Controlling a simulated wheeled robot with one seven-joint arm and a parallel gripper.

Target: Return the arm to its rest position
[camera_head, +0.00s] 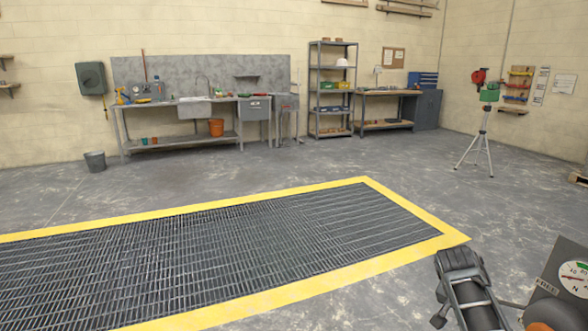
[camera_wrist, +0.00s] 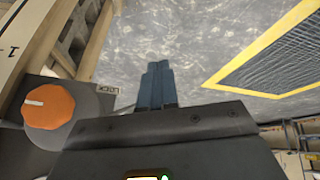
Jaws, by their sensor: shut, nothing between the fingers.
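My gripper (camera_wrist: 157,66) shows in the wrist view with its two blue-grey fingers together and nothing between them. The fingers point out over the bare grey concrete floor. A dark arm-like piece (camera_head: 462,285) rises at the lower right of the head view, near the corner of the yellow border; I cannot make out the fingers there.
A dark panel with a white dial (camera_head: 574,278) and an orange knob (camera_head: 553,314) stands close at lower right; the orange knob (camera_wrist: 49,105) is left of my gripper in the wrist view. A yellow-edged floor grating (camera_head: 240,245) lies ahead. A workbench (camera_head: 190,105) and tripod (camera_head: 484,135) stand farther back.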

